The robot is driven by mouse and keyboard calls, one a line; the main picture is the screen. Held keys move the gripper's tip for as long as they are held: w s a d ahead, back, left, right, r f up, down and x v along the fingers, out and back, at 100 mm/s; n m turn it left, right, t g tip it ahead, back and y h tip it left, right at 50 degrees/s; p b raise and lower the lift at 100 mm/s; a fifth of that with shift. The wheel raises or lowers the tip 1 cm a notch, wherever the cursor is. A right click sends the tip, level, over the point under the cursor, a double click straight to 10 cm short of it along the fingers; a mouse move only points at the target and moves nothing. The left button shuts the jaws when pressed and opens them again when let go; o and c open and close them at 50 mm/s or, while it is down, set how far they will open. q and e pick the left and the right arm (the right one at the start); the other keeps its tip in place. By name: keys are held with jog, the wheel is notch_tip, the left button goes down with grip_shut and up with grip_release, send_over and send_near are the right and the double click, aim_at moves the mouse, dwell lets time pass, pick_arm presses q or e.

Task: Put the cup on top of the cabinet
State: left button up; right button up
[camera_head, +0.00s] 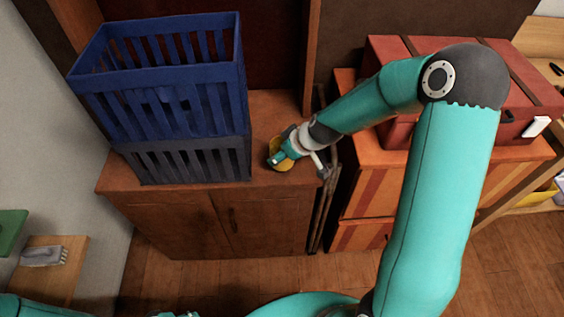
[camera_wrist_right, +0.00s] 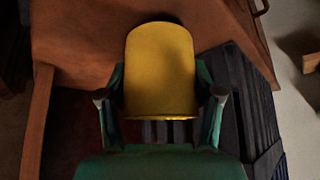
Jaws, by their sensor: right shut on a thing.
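The yellow cup (camera_head: 273,155) is over the right front part of the brown wooden cabinet (camera_head: 200,220), to the right of the blue crates. My right gripper (camera_head: 284,155) is shut on the cup and hides part of it in the head view. In the right wrist view the yellow cup (camera_wrist_right: 160,62) fills the space between the two fingers of my right gripper (camera_wrist_right: 160,95), and the brown cabinet top (camera_wrist_right: 85,45) lies behind it. I cannot tell whether the cup touches the top. My left gripper is not in view.
An upper blue crate (camera_head: 165,105) stands on a lower grey-blue crate (camera_head: 190,160) on the cabinet's left. A red case (camera_head: 400,130) rests on an orange cabinet (camera_head: 375,195) at right, beneath my right arm. A narrow gap separates the cabinets. Clear cabinet top lies behind the cup.

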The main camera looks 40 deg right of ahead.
notch_tip(320, 180, down, 3)
jog(key=shift+r+b, duration=0.2)
jog(key=shift+b, duration=0.45)
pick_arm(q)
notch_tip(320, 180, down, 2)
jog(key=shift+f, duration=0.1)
pick_arm(e)
jog(key=shift+r, duration=0.15)
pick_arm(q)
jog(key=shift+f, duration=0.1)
pick_arm(e)
jog(key=o, duration=1.1)
